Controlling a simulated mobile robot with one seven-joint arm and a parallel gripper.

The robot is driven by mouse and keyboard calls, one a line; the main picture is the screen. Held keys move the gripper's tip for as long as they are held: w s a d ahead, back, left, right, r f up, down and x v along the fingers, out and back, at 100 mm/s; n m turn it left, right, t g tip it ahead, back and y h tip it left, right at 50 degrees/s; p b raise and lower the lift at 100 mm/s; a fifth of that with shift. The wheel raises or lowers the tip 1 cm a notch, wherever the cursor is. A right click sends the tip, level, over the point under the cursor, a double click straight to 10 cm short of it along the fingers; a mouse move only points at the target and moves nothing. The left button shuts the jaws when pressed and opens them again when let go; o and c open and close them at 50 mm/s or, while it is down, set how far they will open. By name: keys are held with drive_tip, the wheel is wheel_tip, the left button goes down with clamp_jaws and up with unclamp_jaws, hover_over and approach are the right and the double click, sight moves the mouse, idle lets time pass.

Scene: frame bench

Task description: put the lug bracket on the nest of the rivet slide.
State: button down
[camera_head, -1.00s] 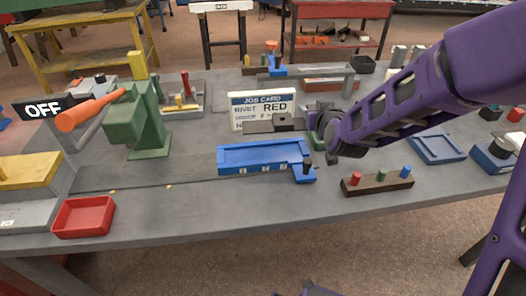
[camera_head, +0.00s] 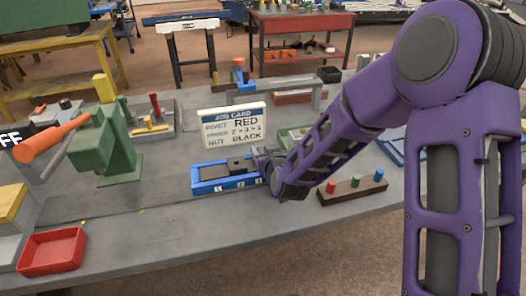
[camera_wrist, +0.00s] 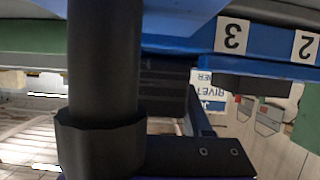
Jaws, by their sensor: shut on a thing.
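The lug bracket, a dark flat plate with a small raised block (camera_head: 240,163), is at the blue rivet slide (camera_head: 208,188), which has white labels along its front. My gripper (camera_head: 265,160) comes in from the right and is shut on the bracket's right end. The wrist view is upside down. It shows the slide's blue edge (camera_wrist: 190,42) with labels 3 and 2, and a dark part, likely the bracket (camera_wrist: 240,84), against the slide. I cannot tell whether the bracket rests fully in the nest. The slide's right end is hidden behind my gripper.
A job card (camera_head: 233,127) stands behind the slide. A block with coloured pegs (camera_head: 352,190) is close on the right. A green press with an orange handle (camera_head: 100,150) and a red tray (camera_head: 52,250) are on the left. The bench front is clear.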

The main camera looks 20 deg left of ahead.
drive_tip(key=shift+f+b, duration=0.2)
drive_tip(key=shift+b, duration=0.1)
drive_tip(key=shift+c, duration=1.7)
unclamp_jaws()
drive_tip(key=shift+r+p, duration=0.2)
drive_tip(key=shift+p, duration=0.1)
drive_tip(key=shift+s+d+r, duration=0.1)
drive_tip(key=shift+s+d, duration=0.05)
drive_tip(key=shift+s, duration=0.1)
drive_tip(key=v, duration=1.1)
drive_tip(key=shift+s+d, duration=0.1)
drive_tip(key=shift+s, duration=0.15)
